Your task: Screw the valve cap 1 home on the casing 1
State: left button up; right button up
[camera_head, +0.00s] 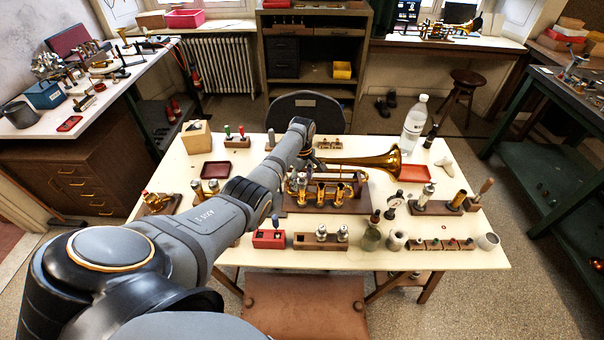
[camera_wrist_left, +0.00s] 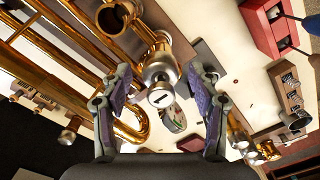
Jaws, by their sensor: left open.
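The brass horn (camera_head: 388,162) lies on a wooden stand (camera_head: 325,209) in the middle of the table, its bell toward the right. Its upright valve casings (camera_head: 321,190) show beside my left arm. In the left wrist view my left gripper (camera_wrist_left: 160,105) is open, its two padded fingers spread on either side of a silver slotted cap (camera_wrist_left: 160,96) atop a valve casing. Visible gaps separate the fingers from the cap. An open-mouthed casing (camera_wrist_left: 110,18) stands beside it. I cannot tell which casing is number 1.
A red block (camera_head: 268,239) and a wooden block with silver parts (camera_head: 320,241) stand at the front edge. Small pots (camera_head: 396,240) and a wooden rack (camera_head: 440,245) stand front right. A bottle (camera_head: 414,127) stands back right.

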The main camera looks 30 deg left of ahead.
pick_arm(q)
grip_shut()
jog(key=shift+r+m, duration=0.1)
jog(key=shift+m, duration=0.9)
jog(key=m, duration=0.3)
jog(key=shift+p, duration=0.4)
jog(key=m, duration=0.3)
jog(key=shift+m, duration=1.2)
